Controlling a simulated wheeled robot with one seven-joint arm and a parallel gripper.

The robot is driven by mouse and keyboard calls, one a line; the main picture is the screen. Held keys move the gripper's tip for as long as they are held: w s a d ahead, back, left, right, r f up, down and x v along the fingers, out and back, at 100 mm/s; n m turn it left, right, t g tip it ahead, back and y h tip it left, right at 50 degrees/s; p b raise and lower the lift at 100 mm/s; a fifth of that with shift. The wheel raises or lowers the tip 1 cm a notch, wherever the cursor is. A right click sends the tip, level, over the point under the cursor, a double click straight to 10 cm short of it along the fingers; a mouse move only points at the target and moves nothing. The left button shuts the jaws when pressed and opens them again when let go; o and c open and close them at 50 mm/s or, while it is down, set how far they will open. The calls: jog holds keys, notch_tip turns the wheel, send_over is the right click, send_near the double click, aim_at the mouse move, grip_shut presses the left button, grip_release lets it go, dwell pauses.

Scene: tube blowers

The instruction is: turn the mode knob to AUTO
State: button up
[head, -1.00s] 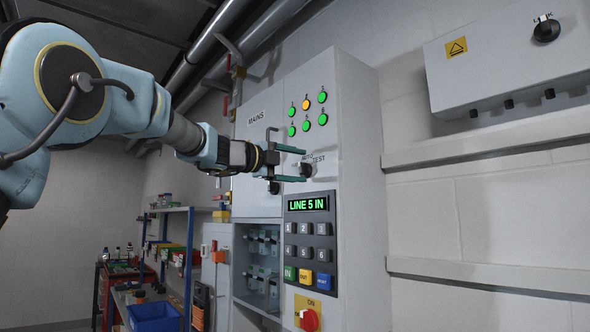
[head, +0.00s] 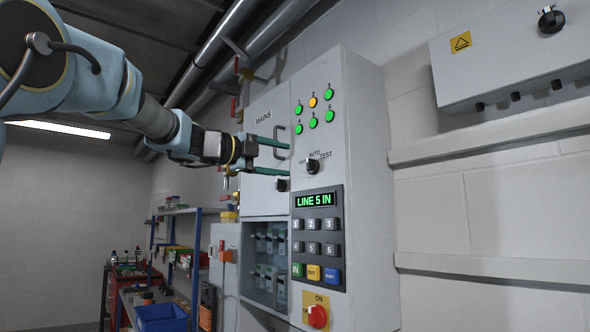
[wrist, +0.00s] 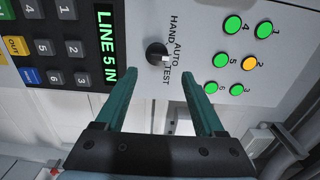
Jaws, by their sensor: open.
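The mode knob (head: 312,166) is a small black rotary knob on the grey cabinet's front, below the indicator lamps, with HAND, AUTO and TEST printed around it. In the wrist view the knob (wrist: 155,53) shows a white mark towards the AUTO and TEST side; I cannot tell exactly which it points at. My gripper (head: 286,158) is open and empty, left of the knob and apart from it in the head view. In the wrist view its two teal fingers (wrist: 159,74) stand apart, with the knob beyond their tips.
Green and amber lamps (head: 313,102) sit above the knob. A keypad with a LINE 5 IN display (head: 316,200) and a red rotary switch (head: 318,316) lie below. The MAINS door's handle (head: 279,134) is close to my fingers. A grey box (head: 500,60) hangs at right.

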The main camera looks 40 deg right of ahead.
jog(key=a, duration=0.3)
jog(key=shift+w+a+b, duration=0.1)
jog(key=shift+a+b, duration=0.15)
jog(key=shift+b, duration=0.1)
